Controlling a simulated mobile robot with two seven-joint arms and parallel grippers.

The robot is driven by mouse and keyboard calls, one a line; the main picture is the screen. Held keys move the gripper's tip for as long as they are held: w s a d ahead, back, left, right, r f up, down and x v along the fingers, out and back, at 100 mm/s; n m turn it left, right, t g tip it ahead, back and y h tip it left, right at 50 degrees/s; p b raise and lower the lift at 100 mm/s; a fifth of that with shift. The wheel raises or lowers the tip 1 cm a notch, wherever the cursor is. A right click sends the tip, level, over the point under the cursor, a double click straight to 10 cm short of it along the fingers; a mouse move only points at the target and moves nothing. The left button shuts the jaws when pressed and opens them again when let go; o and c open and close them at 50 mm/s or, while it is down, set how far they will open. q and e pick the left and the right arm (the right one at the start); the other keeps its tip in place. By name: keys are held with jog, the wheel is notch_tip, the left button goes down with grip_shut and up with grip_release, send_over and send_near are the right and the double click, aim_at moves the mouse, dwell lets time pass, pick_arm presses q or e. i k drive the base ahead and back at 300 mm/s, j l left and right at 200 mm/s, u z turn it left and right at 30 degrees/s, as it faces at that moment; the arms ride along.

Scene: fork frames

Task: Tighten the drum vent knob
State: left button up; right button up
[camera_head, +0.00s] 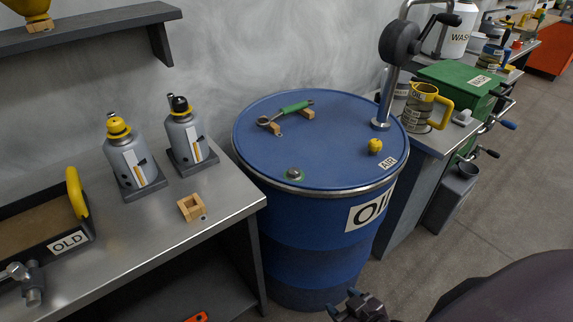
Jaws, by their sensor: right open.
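My right gripper (345,301) is at the bottom edge, low in front of the drum, apart from the knob. Its jaws are open and empty. My left gripper does not show.
On the lid are a green-handled wrench (293,109) on wooden blocks, a grey plug (294,174) and a pump post (384,100). Left, a bench (150,245) bears two bottles and a tray. Right, a bench holds a yellow-handled jug (417,108). Floor at lower right is partly clear.

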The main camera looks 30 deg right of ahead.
aim_at(374, 146)
jog(key=z, duration=1)
